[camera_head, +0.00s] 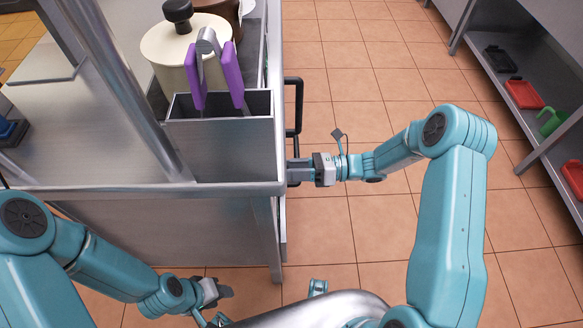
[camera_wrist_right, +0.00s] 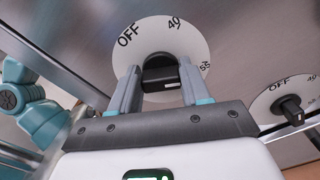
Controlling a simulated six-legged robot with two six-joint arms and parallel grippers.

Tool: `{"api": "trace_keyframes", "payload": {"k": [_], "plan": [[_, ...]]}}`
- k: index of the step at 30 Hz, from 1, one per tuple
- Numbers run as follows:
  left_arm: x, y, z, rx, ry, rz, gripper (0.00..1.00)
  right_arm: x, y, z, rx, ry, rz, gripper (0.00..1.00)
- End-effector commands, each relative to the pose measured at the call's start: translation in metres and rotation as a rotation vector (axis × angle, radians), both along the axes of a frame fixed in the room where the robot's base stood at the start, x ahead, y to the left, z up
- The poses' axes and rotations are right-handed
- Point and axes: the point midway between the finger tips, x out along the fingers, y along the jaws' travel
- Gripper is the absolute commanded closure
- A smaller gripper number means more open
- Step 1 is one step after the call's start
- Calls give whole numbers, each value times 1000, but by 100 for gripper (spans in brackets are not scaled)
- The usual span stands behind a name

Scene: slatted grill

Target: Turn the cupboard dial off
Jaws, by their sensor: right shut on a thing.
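In the right wrist view a white dial plate (camera_wrist_right: 193,44) marked OFF, 40 and 55 is on a metal panel, with a black knob (camera_wrist_right: 160,77) at its centre. My right gripper (camera_wrist_right: 153,92) has one finger on each side of this knob and is shut on it. Which mark the knob points to cannot be made out. In the head view my right gripper (camera_head: 297,171) is against the right side of the metal unit, and the dial is hidden there. My left gripper (camera_head: 224,293) is low in front of the unit, away from the dial; its finger opening is unclear.
A second dial (camera_wrist_right: 290,108) is to the right in the wrist view. In the head view, a black handle (camera_head: 293,107) juts from the unit's side. A metal bin (camera_head: 222,135) with purple-handled tongs (camera_head: 230,75) and a cream pot (camera_head: 170,45) stand on top. Tiled floor lies clear to the right.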

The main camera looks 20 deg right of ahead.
Motion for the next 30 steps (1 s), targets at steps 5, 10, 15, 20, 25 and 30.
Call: {"api": "trace_keyframes", "payload": {"k": [5, 10, 15, 20, 25, 30], "plan": [[0, 0, -2, 0, 0, 0, 55, 0, 0, 0, -10, -37, 1, 84], [0, 0, -6, 0, 0, 0, 55, -1, 0, -1, -35, -124, 1, 84], [0, 0, -13, 0, 0, 0, 55, -2, 1, -1, -74, -261, 1, 84], [0, 0, -20, 0, 0, 0, 55, -3, 1, -1, -116, -407, 1, 84], [0, 0, -29, 0, 0, 0, 55, -4, 1, -1, -161, -563, 0, 84], [0, 0, -39, 0, 0, 0, 55, -6, 2, -2, -206, -718, 0, 84]]}}
